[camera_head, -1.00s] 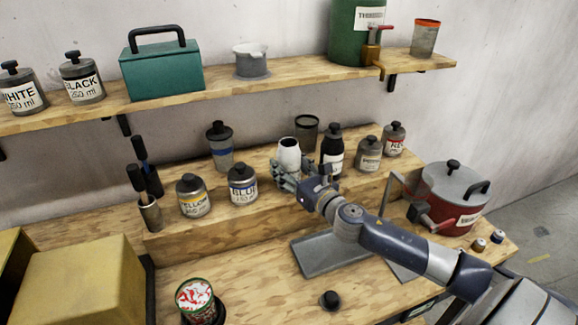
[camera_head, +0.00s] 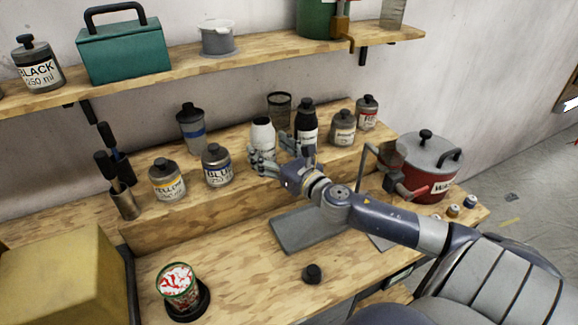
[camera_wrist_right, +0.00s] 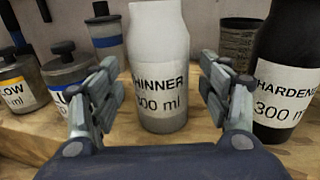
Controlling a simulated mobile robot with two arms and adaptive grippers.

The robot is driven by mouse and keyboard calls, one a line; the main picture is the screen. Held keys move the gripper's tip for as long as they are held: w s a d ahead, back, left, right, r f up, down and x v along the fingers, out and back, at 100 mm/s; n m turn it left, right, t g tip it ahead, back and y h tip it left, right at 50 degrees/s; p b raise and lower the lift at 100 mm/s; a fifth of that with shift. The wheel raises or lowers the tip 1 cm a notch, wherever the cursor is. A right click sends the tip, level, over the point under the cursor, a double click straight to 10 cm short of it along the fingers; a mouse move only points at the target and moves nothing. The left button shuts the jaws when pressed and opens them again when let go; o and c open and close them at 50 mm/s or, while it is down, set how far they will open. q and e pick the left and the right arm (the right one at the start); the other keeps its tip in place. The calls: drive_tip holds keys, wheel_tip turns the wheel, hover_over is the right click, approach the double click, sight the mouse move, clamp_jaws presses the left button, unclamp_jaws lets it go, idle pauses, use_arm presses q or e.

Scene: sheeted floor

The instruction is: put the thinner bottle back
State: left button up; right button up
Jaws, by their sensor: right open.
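The thinner bottle (camera_head: 263,134) is white with a grey lower part. It stands upright on the raised wooden step, between the blue can and the dark hardener bottle. In the right wrist view the thinner bottle (camera_wrist_right: 160,65) has its label facing me. My right gripper (camera_head: 274,166) is at the front of the bottle. In the wrist view my right gripper (camera_wrist_right: 163,88) is open, with a finger on each side of the bottle and small gaps beside it. My left gripper is not in view.
The hardener bottle (camera_head: 306,124) stands close on the right, and the blue can (camera_head: 217,166) on the left. A dark cup (camera_head: 279,107) is behind. A grey tray (camera_head: 305,232) and a black cap (camera_head: 312,273) lie on the bench below. A shelf (camera_head: 250,60) runs above.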

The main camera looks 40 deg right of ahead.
drive_tip(key=s+b, duration=0.1)
drive_tip(key=s, duration=0.8)
drive_tip(key=shift+b, duration=0.35)
